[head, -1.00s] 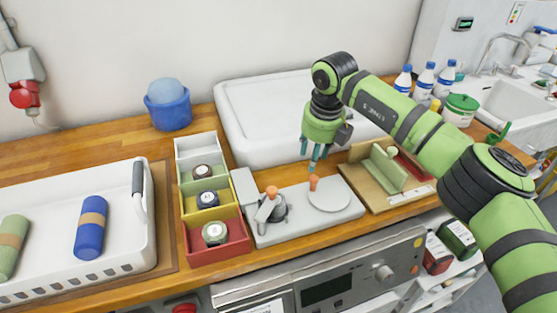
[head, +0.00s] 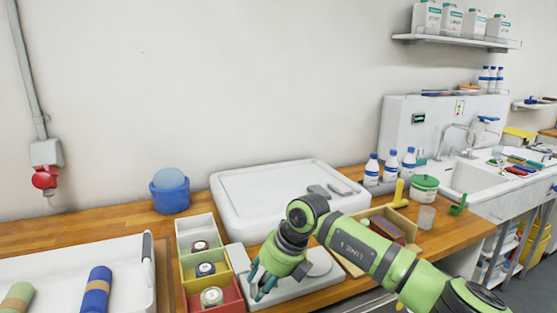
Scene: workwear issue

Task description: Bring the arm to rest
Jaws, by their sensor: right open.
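My right arm comes in from the lower right in the head view. Its green gripper (head: 263,288) points down and to the left, open and empty, with teal fingers apart. It is in front of the left part of a light grey device (head: 322,270) on the wooden counter and hides much of it. I cannot tell whether the fingertips touch the device. My left gripper is not in view.
Left of the gripper stand colored bins (head: 216,262) with round items and a white tray (head: 130,262) holding rolls. Behind is a white basin (head: 235,205). A wooden tray (head: 410,228), bottles (head: 391,165) and a green-lidded tub (head: 425,187) stand right.

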